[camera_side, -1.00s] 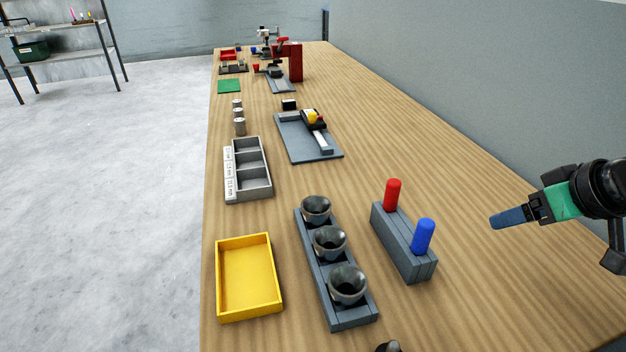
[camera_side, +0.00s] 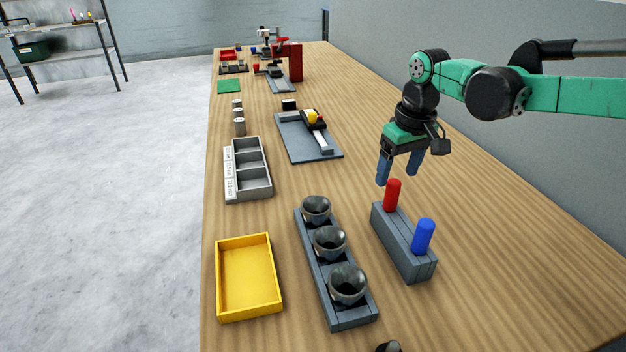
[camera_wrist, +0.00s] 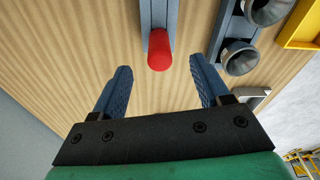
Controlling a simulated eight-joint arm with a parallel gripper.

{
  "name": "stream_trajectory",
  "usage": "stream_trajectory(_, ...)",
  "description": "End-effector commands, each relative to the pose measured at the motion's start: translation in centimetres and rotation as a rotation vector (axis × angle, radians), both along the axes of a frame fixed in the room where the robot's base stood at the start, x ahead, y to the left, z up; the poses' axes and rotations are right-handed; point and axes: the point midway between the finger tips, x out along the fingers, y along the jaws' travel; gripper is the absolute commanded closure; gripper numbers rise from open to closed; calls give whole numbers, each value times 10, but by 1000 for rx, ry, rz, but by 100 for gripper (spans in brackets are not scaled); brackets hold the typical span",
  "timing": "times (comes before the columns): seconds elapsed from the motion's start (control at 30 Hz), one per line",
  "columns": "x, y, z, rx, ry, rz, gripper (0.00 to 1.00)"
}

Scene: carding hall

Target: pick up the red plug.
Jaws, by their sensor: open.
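The red plug (camera_side: 392,195) stands upright at the far end of a grey block (camera_side: 398,241) in the side view. A blue plug (camera_side: 423,237) stands at the block's near end. My gripper (camera_side: 398,180) points down with its blue fingers apart and nothing between them, close above and around the red plug's top in the side view. In the wrist view the red plug (camera_wrist: 160,50) lies ahead of my gripper (camera_wrist: 163,78), just beyond the line of the fingertips and between them sideways. I see no contact with the plug.
A grey rack (camera_side: 352,318) with three dark cups stands left of the block. A yellow tray (camera_side: 222,285) and a grey compartment box (camera_side: 262,193) lie further left. A grey plate fixture (camera_side: 290,146) is behind. Bare table lies right of the block.

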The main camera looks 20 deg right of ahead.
Motion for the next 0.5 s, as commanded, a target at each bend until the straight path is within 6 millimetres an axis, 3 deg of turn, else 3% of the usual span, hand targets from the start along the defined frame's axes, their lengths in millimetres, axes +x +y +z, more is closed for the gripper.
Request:
stream_trajectory(0.3, 5, 1, -42, 0, -1, 0, 31)
stream_trajectory(0.5, 6, 1, -52, 0, -1, -1, 31)
